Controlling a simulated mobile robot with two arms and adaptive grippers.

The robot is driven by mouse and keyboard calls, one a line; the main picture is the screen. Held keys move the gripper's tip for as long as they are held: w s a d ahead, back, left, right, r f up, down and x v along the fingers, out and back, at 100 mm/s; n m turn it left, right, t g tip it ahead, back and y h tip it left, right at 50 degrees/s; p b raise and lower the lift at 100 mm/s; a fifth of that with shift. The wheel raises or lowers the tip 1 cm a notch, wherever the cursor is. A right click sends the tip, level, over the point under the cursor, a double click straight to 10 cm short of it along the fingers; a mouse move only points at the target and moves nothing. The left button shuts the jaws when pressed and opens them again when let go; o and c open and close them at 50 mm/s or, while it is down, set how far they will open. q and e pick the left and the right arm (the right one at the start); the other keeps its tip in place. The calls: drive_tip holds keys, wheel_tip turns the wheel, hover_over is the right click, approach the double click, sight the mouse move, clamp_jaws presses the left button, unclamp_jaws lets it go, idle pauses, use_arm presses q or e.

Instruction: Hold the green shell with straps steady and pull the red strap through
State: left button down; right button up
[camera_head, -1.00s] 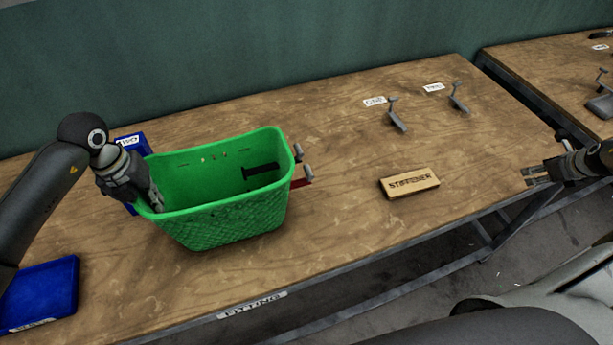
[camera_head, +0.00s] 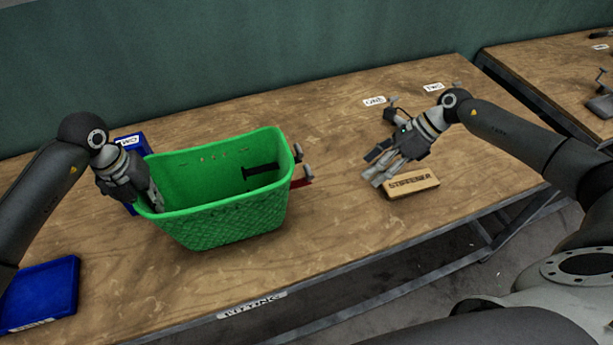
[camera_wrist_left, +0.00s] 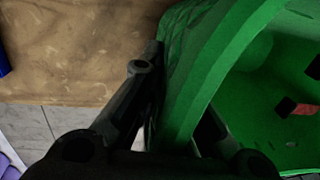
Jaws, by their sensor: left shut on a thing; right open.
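The green shell (camera_head: 225,222) is basket-shaped and stands upright on the wooden table. My left gripper (camera_head: 152,200) is shut on its left wall, one finger on each side of the wall; the green wall (camera_wrist_left: 195,80) also shows between the fingers in the left wrist view. A short red strap (camera_head: 301,182) sticks out of the shell's right side, beside grey metal fittings (camera_head: 308,170). A black strap piece (camera_head: 262,171) shows on the inner wall. A bit of red shows inside the shell in the left wrist view. My right gripper (camera_head: 376,170) is open and empty, right of the red strap and apart from it.
A wooden block marked STIFFENER (camera_head: 412,187) lies just below my right gripper. Labels ONE (camera_head: 374,101) and TWO (camera_head: 433,87) lie at the back. Blue bins (camera_head: 40,292) stand at the left. Table between shell and right gripper is clear.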

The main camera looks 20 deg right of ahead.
drive_tip(key=a+r+n+g, duration=0.1)
drive_tip(key=a+r+n, duration=0.3)
drive_tip(key=a+r, duration=0.25)
drive_tip(key=n+h, duration=0.3)
drive_tip(key=n, duration=0.1)
approach(310, 173)
drive_tip(key=shift+g, duration=0.3)
drive_tip(key=shift+w+x, duration=0.15)
drive_tip(key=shift+x, duration=2.4)
drive_tip(key=shift+w+x, duration=0.15)
drive_tip(key=shift+x, duration=2.35)
drive_tip(key=shift+c, duration=0.4)
drive_tip(key=shift+f, duration=0.1)
drive_tip(key=c, duration=1.1)
